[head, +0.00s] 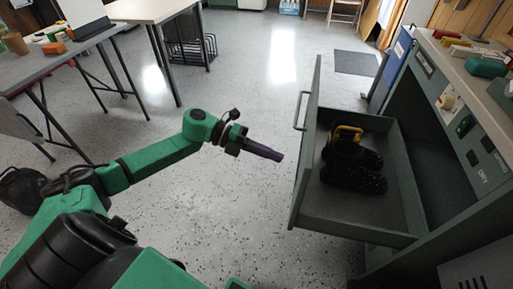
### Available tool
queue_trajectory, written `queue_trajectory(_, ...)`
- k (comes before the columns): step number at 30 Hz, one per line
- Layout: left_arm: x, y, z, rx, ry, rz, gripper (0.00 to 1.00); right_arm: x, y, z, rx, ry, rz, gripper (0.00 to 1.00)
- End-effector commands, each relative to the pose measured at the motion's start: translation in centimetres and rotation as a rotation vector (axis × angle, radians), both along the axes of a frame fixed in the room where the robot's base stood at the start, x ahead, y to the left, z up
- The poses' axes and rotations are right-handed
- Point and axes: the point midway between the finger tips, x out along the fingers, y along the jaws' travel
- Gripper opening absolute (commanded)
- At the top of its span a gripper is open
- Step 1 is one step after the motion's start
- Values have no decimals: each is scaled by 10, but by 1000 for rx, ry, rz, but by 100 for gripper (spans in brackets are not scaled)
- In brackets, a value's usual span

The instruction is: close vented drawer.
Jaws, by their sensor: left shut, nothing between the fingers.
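The drawer (395,226) is pulled well out of a grey-green cabinet (440,130) on the right. Its tall front panel (306,150) faces left and carries a bar handle (300,111). Black items with a yellow part (348,133) lie inside it. Whether the front has vents cannot be told from this angle. My left gripper (281,158) is shut and empty, pointing right, a short gap to the left of the drawer front and below the handle in the picture. My right gripper is not in view.
A grey folding table (60,68) with small items stands at the upper left, beside a second table (150,10). A dark mat (356,62) lies on the floor behind the drawer. The speckled floor left of the drawer is clear. Several objects sit on the cabinet top.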

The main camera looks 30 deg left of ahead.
Motion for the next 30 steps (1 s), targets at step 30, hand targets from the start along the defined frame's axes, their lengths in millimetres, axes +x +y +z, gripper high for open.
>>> queue_trajectory(30,18,-69,-2,-3,0,1,0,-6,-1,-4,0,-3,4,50)
